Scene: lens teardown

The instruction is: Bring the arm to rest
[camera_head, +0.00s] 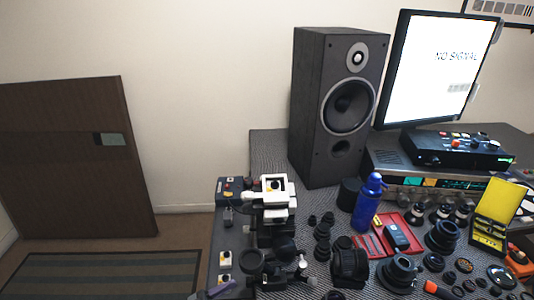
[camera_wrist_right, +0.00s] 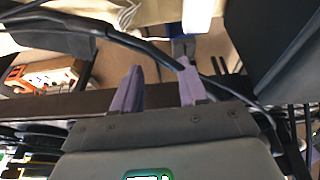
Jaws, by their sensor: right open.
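My right gripper (camera_wrist_right: 160,68) shows in the right wrist view, with two purple fingers standing apart. It is open, and nothing sits between the fingertips. My left gripper cannot be made out in the head view. A small purple-grey piece shows at the bottom edge of the head view, left of centre, but I cannot tell what it is.
The dark workbench (camera_head: 268,150) carries a tall speaker (camera_head: 310,110), a monitor (camera_head: 440,60), a blue bottle (camera_head: 366,205), a red tray (camera_head: 372,246), a yellow case (camera_head: 495,212) and several black lens parts. Dark cables (camera_wrist_right: 90,22) pass close to the right gripper.

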